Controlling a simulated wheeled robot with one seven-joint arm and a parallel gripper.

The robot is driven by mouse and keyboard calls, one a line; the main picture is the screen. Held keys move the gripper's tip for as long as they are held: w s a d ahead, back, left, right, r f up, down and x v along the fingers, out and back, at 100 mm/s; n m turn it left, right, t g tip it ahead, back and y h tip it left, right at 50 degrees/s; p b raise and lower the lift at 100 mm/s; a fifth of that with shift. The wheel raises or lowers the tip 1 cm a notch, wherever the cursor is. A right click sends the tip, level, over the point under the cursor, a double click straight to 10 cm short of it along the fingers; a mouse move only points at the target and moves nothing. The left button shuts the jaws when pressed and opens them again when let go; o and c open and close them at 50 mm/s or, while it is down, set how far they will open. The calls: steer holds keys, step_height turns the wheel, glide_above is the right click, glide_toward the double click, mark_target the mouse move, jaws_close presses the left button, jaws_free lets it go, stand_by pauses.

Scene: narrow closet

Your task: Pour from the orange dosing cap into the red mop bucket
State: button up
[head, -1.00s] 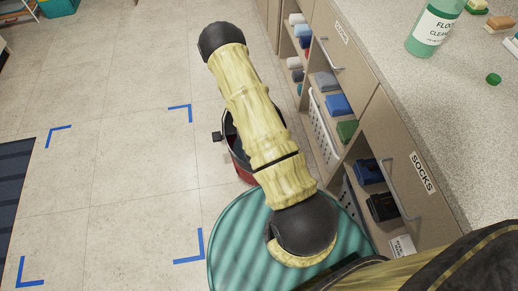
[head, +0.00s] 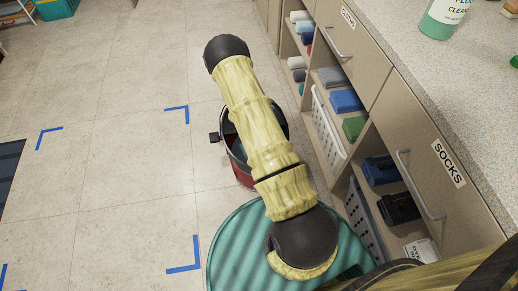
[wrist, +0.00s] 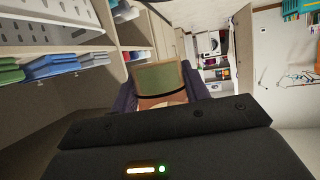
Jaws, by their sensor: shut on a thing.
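The red mop bucket (head: 241,173) stands on the floor in the head view, close to the cabinets. My arm passes over it and hides much of it; something bluish shows inside. In the wrist view my gripper (wrist: 160,88) is shut on the orange dosing cap (wrist: 160,102). Its dark fingers are on either side of the cap. A greenish face with a brownish-orange edge shows; whether this is liquid inside, I cannot tell. The head view does not show the gripper or cap, so their place over the bucket cannot be told.
Cabinets with open shelves of folded cloths (head: 347,101) and a "SOCKS" drawer (head: 440,155) line the right side. A floor cleaner bottle (head: 443,17) stands on the counter (head: 440,70). Blue tape corners (head: 184,267) mark open tiled floor at left.

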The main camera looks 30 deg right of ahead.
steer(key=s+d+f+m+g+h+b, duration=0.1)
steer(key=s+d+f+b, duration=0.1)
steer(key=f+b, duration=0.6)
steer(key=s+d+f+m+g+h+b, duration=0.1)
steer(key=s+d+f+m+b, duration=0.1)
steer(key=f+b, duration=0.7)
steer(key=shift+s+d+h+b, duration=0.35)
steer(key=shift+s+d, duration=0.25)
steer(key=shift+d, duration=0.6)
steer(key=shift+w+r, duration=0.1)
